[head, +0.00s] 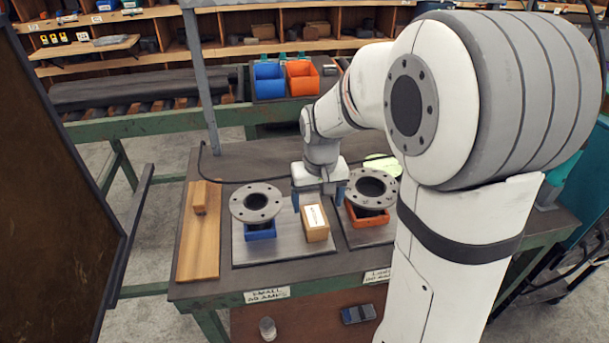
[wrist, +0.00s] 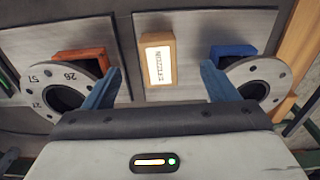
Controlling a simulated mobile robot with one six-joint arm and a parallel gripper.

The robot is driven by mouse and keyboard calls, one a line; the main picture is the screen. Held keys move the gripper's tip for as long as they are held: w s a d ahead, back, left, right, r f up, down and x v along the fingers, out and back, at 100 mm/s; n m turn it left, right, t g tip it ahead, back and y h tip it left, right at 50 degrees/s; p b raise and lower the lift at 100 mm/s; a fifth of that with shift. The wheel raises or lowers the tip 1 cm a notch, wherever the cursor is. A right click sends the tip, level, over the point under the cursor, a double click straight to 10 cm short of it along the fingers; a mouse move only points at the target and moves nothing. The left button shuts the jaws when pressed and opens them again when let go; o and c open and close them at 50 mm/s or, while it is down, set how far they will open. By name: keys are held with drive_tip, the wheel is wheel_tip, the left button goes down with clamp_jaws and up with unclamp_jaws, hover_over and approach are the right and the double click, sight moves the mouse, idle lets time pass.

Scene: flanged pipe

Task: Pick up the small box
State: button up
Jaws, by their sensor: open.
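The small box (head: 316,222) is tan with a white label and sits on a grey metal plate on the table, between two flanged pipe pieces. In the wrist view the small box (wrist: 144,41) stands just beyond the fingertips, its label reading along its length. My gripper (head: 318,197) is open and empty, with blue fingers pointing down above and behind the box. In the wrist view my gripper (wrist: 161,72) has its fingers spread wider than the box, one toward each side, without visible contact.
A grey flange (head: 255,203) rests on a blue bin (head: 260,232) left of the box. Another flange (head: 372,187) sits over an orange bin (head: 368,218) close on the right. A wooden board (head: 197,245) with a small block lies far left.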

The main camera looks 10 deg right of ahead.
drive_tip(key=p, duration=0.2)
hover_over(314, 215)
drive_tip(key=w, duration=0.1)
drive_tip(key=f, duration=0.3)
drive_tip(key=shift+a+g, duration=0.2)
drive_tip(key=shift+g, duration=0.2)
drive_tip(key=shift+f, duration=0.35)
drive_tip(key=f, duration=0.2)
drive_tip(key=f+p, duration=0.1)
drive_tip(key=f, duration=0.2)
drive_tip(key=s+f, duration=0.1)
drive_tip(key=f, duration=0.1)
drive_tip(key=shift+d+f, duration=0.2)
drive_tip(key=shift+c, duration=0.4)
drive_tip(key=c, duration=1.1)
drive_tip(key=shift+r, duration=0.1)
drive_tip(key=shift+c, duration=0.4)
drive_tip(key=shift+r, duration=0.1)
